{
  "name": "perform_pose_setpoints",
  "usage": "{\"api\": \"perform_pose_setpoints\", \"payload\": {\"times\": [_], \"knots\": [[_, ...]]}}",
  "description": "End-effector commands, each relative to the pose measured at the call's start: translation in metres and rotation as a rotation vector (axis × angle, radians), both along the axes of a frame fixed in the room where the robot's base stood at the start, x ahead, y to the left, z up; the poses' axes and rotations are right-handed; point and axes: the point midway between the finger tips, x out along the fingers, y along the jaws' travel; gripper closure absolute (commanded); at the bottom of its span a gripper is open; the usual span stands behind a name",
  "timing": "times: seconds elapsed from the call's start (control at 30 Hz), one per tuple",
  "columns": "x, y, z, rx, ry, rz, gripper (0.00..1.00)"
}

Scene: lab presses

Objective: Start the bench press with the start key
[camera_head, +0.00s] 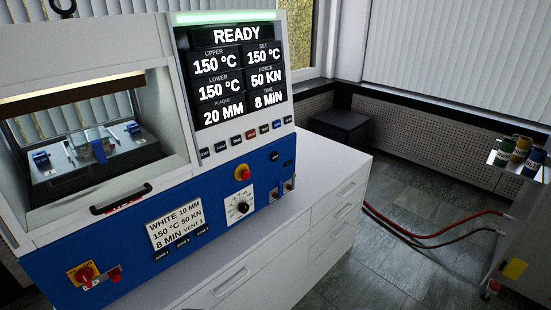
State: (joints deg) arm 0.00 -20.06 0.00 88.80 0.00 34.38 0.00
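The bench press (120,225) stands at the left, white above with a blue lower front. Its screen (233,75) reads READY, upper 150 °C, set 150 °C, lower 150 °C, force 50 KN, plaque 20 MM and time 8 MIN. A green light bar (228,17) glows along its top. My gripper is not in view.
A card (175,228) reads WHITE 10 MM, 150 °C, 50 KN, 8 MIN, VENT 3. A red mushroom button (243,172) and dial (239,207) sit below the keys. White drawers (335,205) carry the press. Hoses (430,232) cross the floor right; cans (521,147) stand beyond.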

Motion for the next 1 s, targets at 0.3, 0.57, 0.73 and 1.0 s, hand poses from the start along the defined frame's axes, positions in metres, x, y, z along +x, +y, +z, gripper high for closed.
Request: {"api": "perform_pose_setpoints", "payload": {"times": [0.3, 0.57, 0.73, 1.0], "knots": [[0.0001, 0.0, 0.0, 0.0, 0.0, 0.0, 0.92], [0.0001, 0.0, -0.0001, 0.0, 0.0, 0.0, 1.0], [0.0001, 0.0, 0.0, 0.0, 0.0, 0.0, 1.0], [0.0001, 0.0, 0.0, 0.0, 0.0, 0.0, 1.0]]}}
